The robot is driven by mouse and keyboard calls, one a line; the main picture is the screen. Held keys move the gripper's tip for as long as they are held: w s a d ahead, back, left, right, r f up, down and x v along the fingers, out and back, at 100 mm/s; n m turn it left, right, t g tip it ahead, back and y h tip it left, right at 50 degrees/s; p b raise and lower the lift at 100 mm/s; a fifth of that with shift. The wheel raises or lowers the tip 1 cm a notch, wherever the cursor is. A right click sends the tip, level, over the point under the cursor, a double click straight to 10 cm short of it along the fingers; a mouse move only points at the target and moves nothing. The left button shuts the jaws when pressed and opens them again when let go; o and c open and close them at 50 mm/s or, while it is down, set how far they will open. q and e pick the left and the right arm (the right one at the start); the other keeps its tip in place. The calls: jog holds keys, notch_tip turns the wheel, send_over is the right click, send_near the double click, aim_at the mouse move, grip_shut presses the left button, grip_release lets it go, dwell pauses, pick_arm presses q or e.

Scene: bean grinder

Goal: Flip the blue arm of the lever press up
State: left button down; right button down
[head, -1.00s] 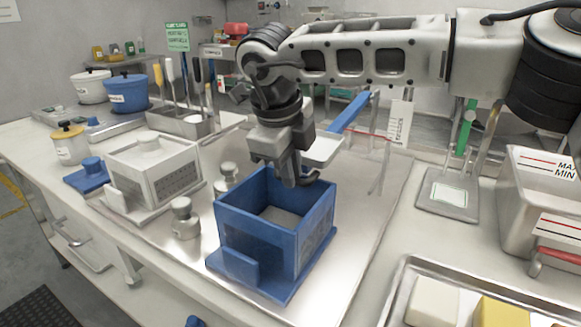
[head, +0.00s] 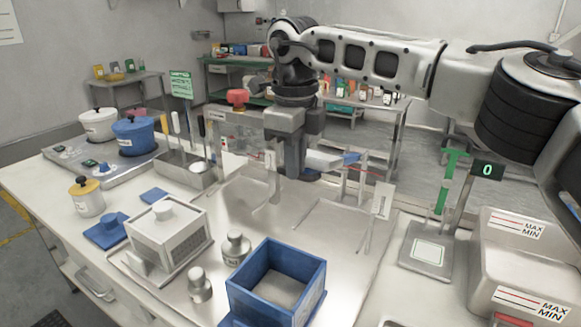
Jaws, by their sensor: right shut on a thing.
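The blue arm (head: 351,158) of the lever press shows only as a short blue piece just right of my right gripper; the rest is hidden behind the gripper. A thin post with a small label (head: 382,201) stands near it, perhaps part of the press. My right gripper (head: 300,176) points down over the back of the metal tray. It is shut, seemingly on the blue arm, though its own body hides the contact. The arm's exact tilt cannot be told. My left gripper is out of view.
A blue open box (head: 278,312) stands in front, with small metal weights (head: 200,287) and a lidded grey box (head: 180,252) to its left. A scale (head: 428,252) and a bin (head: 525,240) stand at right. The tray is bare around its middle.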

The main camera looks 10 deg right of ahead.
jog(key=w+r, duration=0.1)
jog(key=r, duration=0.1)
jog(key=d+r+p, duration=0.1)
jog(key=r, duration=0.1)
jog(key=w+d+r+p, duration=0.1)
jog(key=r, duration=0.1)
jog(key=shift+w+d, duration=0.15)
jog(key=shift+w, duration=0.2)
jog(key=shift+d, duration=0.1)
jog(key=c, duration=1.5)
grip_release()
jog(key=shift+w+f, duration=0.1)
jog(key=shift+f, duration=0.05)
jog(key=shift+o, duration=0.2)
jog(key=shift+w, duration=0.1)
